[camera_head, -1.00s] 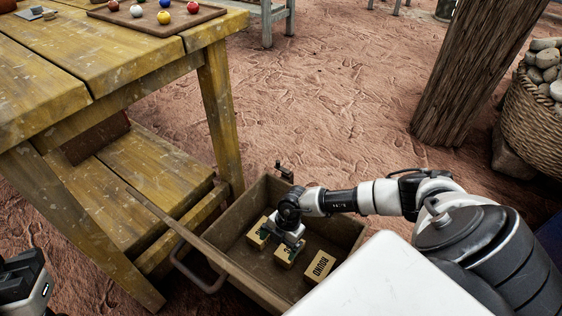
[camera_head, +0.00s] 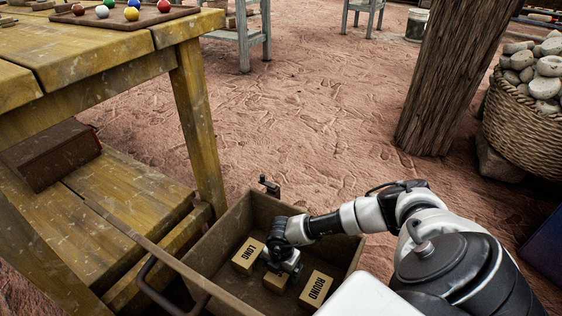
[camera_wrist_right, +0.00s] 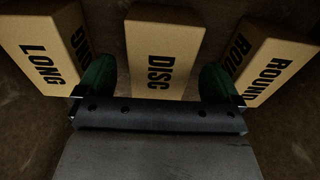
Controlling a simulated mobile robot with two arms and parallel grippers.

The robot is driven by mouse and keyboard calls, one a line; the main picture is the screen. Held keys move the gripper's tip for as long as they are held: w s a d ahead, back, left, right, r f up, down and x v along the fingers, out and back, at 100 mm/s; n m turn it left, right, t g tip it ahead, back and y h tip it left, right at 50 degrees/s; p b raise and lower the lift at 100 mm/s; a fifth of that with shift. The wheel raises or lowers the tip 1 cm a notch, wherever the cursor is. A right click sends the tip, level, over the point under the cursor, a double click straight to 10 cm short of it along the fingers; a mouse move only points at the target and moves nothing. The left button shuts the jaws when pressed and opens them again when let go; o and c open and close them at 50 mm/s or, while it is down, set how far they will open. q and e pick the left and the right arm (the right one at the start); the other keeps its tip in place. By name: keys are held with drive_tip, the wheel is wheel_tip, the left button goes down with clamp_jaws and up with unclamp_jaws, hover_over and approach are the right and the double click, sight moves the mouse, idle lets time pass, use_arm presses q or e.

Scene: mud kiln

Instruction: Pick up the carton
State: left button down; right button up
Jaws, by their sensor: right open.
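Three tan cartons stand in a wooden drawer (camera_head: 335,252). The carton marked LONG (camera_head: 247,258) is on the left, and it also shows in the right wrist view (camera_wrist_right: 42,45). The carton marked ROUND (camera_head: 316,288) is on the right, and it shows there too (camera_wrist_right: 270,65). The carton marked DISC (camera_wrist_right: 165,50) is between them; in the head view it (camera_head: 275,282) is mostly hidden under my right gripper (camera_head: 282,270). That gripper is open, with its green-padded fingers (camera_wrist_right: 155,80) on either side of the DISC carton; contact cannot be told. My left gripper is out of view.
A yellow wooden table (camera_head: 120,65) with a lower shelf stands left of the drawer, with a tray of coloured balls (camera_head: 125,18) on top. A wooden post (camera_head: 455,80) and a basket of stones (camera_head: 525,125) are at right. The ground behind the drawer is clear.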

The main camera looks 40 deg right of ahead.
sight(281, 273)
wheel_tip(281, 273, down, 4)
drive_tip(key=shift+r+b, duration=0.25)
drive_tip(key=shift+b, duration=0.55)
drive_tip(key=c, duration=1.2)
drive_tip(key=shift+o, duration=0.2)
drive_tip(key=shift+r, duration=0.15)
